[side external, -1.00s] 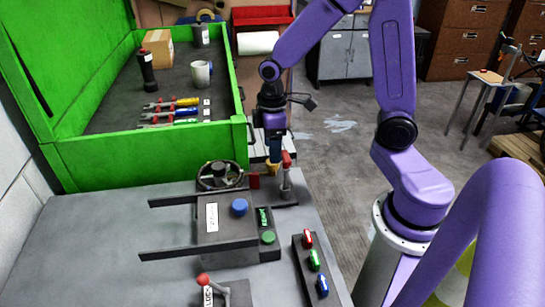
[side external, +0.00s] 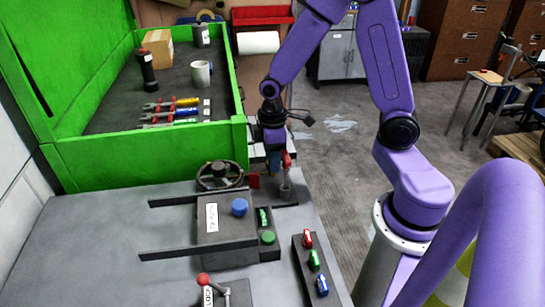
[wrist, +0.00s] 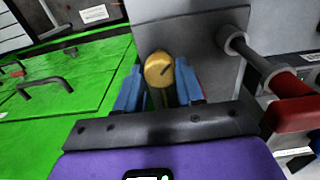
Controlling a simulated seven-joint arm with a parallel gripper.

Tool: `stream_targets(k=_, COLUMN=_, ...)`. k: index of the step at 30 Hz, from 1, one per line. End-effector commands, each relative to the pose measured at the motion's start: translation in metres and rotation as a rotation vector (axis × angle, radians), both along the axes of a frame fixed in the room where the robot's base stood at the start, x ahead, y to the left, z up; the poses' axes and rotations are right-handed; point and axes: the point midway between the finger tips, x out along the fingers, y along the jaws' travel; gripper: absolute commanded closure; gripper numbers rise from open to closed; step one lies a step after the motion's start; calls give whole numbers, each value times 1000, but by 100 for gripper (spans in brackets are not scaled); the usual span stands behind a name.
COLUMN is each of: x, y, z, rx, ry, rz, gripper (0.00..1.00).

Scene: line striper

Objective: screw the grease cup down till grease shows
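The grease cup, a round brass-yellow cap with a dark slot-like mark (wrist: 159,68), lies between the two blue fingertips of my gripper (wrist: 160,85) in the wrist view. The fingers stand close on both sides of it. I cannot tell whether they touch it. The cup is hidden there. No grease can be made out.
A handwheel (side external: 219,175) and a green box (side external: 150,160) are to the left. Buttons and a switch strip (side external: 314,265) are nearer.

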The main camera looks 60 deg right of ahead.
Motion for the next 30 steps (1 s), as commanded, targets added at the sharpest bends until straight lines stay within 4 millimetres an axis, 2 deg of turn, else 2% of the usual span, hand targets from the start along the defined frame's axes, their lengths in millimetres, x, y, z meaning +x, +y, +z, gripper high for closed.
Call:
stream_targets(k=8, x=0, y=1, z=0, rx=0, ry=1, rz=-55, gripper=93)
stream_targets(k=30, x=0, y=0, z=0, rx=0, ry=1, rz=-505, gripper=93)
